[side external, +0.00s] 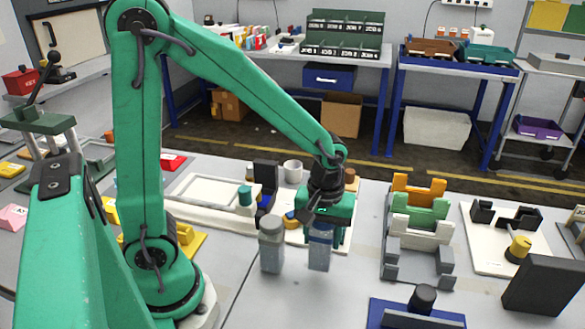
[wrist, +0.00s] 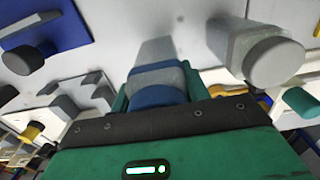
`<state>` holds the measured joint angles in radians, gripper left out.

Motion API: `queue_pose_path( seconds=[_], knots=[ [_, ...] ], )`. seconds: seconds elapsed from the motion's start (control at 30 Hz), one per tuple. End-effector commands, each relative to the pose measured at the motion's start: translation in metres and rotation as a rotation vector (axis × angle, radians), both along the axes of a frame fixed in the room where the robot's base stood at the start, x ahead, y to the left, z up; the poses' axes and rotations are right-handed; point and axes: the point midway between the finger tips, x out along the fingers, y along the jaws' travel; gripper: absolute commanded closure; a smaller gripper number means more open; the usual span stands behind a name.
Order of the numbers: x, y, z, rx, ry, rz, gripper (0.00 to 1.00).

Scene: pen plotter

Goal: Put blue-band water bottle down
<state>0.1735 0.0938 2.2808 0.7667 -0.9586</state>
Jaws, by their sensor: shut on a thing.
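The blue-band water bottle (side external: 320,256) is upright, translucent grey with a blue band, below my gripper (side external: 323,226) in the side view. My gripper is shut on its upper part, and the jaws hide its top there. In the wrist view the bottle (wrist: 157,78) sits between the green fingers, its blue part nearest the palm. Its base is close to the grey tabletop; I cannot tell whether it touches. A second bottle, with a grey cap (side external: 271,226), stands upright just left of it in the side view; it also shows at the wrist view's right (wrist: 268,62).
Behind are a white mug (side external: 293,171) and a white tray (side external: 208,189). To the right stands a grey rack with orange and green parts (side external: 420,208). A blue plate with a black knob (side external: 416,313) lies in front. The tabletop in front of the bottles is clear.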

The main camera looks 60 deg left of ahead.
Motion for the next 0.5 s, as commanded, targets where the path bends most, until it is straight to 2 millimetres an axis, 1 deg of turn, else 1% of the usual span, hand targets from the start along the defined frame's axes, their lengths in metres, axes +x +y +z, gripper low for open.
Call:
queue_pose_path(
  seconds=[0.3,0.5],
  knots=[
    [-0.001,0.0,-0.031,0.0,0.003,0.0,0.88],
    [0.0,0.0,-0.037,0.0,0.0,0.0,0.88]
  ],
)
